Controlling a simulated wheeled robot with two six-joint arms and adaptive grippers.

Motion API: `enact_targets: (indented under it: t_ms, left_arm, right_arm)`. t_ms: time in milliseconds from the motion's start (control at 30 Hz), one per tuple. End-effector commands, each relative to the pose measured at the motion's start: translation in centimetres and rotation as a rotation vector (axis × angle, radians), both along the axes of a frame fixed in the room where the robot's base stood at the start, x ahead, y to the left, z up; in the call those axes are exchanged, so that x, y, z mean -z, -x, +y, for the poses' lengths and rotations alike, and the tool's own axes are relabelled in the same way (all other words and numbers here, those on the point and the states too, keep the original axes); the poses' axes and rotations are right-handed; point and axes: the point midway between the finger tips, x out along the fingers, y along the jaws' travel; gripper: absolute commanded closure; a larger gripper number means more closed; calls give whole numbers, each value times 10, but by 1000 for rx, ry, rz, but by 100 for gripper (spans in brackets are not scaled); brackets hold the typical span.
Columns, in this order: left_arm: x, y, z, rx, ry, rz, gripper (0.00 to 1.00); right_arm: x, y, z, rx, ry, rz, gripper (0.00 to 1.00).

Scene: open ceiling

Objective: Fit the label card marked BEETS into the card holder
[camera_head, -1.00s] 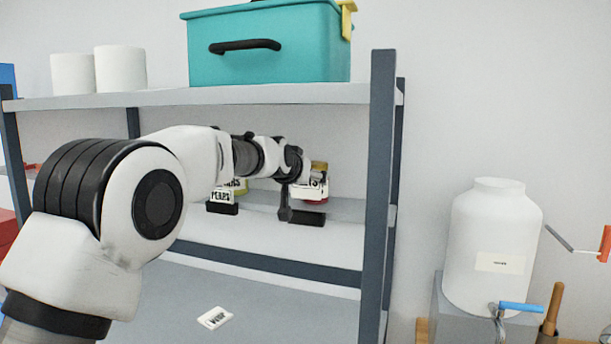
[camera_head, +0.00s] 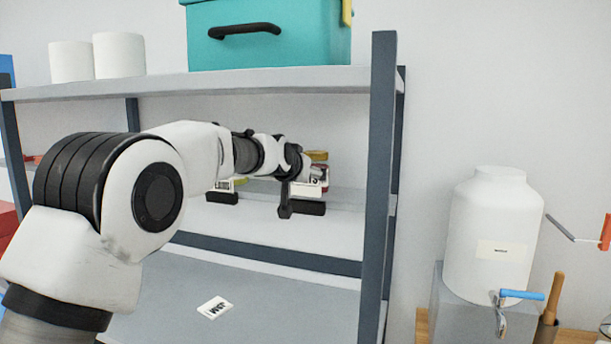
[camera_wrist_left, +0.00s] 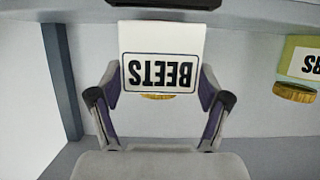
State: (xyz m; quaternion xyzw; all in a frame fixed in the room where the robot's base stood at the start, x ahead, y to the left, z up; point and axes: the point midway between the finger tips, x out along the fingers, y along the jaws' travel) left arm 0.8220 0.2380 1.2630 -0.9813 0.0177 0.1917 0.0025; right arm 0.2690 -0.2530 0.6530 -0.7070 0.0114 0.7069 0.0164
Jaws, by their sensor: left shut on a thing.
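The white BEETS label card (camera_wrist_left: 160,70) is held between the fingers of my left gripper (camera_wrist_left: 160,78) and reads upside down in the left wrist view. In the head view the card (camera_head: 305,189) is partly behind the gripper (camera_head: 288,188), inside the shelf unit. The black card holder (camera_head: 308,208) is just below the card there. In the wrist view the dark holder (camera_wrist_left: 165,3) is at the top edge, close to the card's edge. I cannot tell if that edge is in the slot. My right gripper is not in view.
Another holder (camera_head: 222,197) with a card stands to the left. A jar (camera_wrist_left: 296,92) shows at the right in the wrist view. A loose card (camera_head: 214,307) lies on the lower shelf (camera_head: 265,310). The shelf post (camera_head: 378,190) is close on the right.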

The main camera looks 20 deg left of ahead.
Motion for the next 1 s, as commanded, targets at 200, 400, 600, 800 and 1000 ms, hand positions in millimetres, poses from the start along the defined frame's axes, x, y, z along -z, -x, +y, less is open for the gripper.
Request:
enact_targets:
  t_ms: [200, 400, 600, 800, 1000]
  left_arm:
    - [0, 0, 0, 0, 0, 0, 47]
    - [-1, 0, 0, 0, 0, 0, 47]
    - [0, 0, 0, 0, 0, 0, 47]
    - [0, 0, 0, 0, 0, 0, 47]
    - [0, 0, 0, 0, 1, 1, 47]
  right_arm:
    - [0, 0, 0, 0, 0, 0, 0]
    - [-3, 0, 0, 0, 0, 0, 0]
    - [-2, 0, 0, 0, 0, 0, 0]
    - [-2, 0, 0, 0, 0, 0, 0]
    - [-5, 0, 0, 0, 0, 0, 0]
